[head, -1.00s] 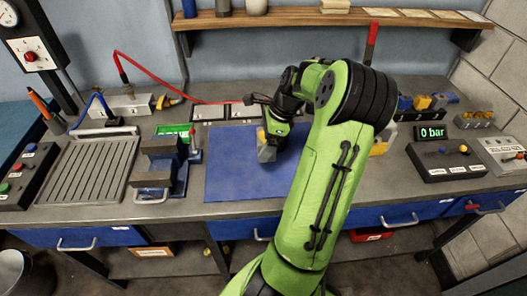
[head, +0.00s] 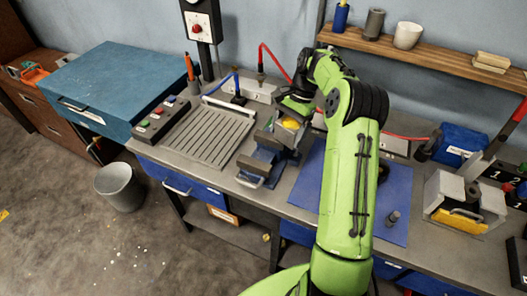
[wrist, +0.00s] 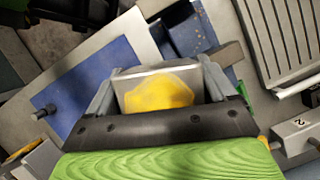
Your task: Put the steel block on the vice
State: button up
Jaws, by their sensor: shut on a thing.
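The steel block (wrist: 130,92) is grey with a yellow face or patch and sits between the fingers of my gripper (wrist: 155,90) in the wrist view. In the head view my gripper (head: 287,118) is shut on the block (head: 291,124), at the far end of the vice. The vice (head: 262,163) is grey and blue and stands at the bench's front, left of the blue mat. In the wrist view part of the vice (wrist: 190,32) shows beyond the block. The block hides some of it, and I cannot tell whether they touch.
A slotted plate (head: 213,133) lies left of the vice, with a button box (head: 160,118) beyond it. The blue mat (head: 395,205) is right of the vice, with a small grey peg (head: 392,219) on it. A shelf (head: 430,58) runs along the wall.

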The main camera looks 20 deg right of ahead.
jog(key=w+a+r+n+g+p, duration=0.1)
jog(key=w+a+r+n, duration=0.15)
jog(key=a, duration=0.45)
jog(key=shift+n+h, duration=0.4)
jog(key=shift+n, duration=0.15)
notch_tip(320, 180, down, 11)
jog(key=shift+w+f, duration=0.1)
jog(key=shift+w, duration=0.05)
